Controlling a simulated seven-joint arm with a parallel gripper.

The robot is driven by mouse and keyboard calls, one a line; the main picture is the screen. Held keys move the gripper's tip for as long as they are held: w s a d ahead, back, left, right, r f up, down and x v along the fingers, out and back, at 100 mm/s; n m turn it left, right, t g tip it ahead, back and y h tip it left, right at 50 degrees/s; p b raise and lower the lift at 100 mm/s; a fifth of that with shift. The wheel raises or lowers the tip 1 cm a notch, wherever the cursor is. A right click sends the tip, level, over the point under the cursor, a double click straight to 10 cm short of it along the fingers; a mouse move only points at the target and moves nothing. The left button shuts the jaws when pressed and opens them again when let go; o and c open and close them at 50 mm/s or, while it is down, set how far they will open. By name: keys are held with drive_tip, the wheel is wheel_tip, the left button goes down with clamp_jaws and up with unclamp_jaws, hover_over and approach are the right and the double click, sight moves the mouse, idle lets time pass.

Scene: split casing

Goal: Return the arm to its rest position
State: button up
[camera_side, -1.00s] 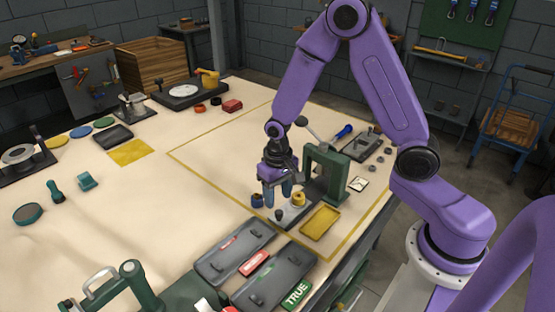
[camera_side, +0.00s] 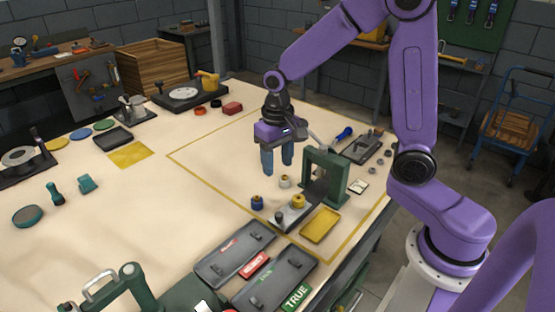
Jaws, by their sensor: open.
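My gripper (camera_side: 277,168) has two blue fingers that point down, apart and empty, above the table inside the yellow outlined area. It hangs behind and left of the green press-like frame (camera_side: 326,174). Just below it on the table stand a small pale part with a gold top (camera_side: 285,182) and a dark blue part with a gold top (camera_side: 257,202). A gold round part (camera_side: 298,201) sits on the grey base plate (camera_side: 286,222) in front of the green frame. My purple arm is bent, with its elbow high at the top of the picture.
A yellow tray (camera_side: 320,225) lies right of the base plate. Two grey trays (camera_side: 236,252) with red and green labels lie at the front. A dark fixture (camera_side: 362,148) and a blue-handled screwdriver (camera_side: 344,133) are behind the frame.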

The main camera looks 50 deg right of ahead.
drive_tip(key=s+r+n, duration=0.3)
drive_tip(key=s+n, duration=1.1)
drive_tip(key=s, duration=0.9)
drive_tip(key=shift+s+a+r, duration=0.15)
drive_tip(key=shift+s+a, duration=0.05)
drive_tip(key=shift+s, duration=0.15)
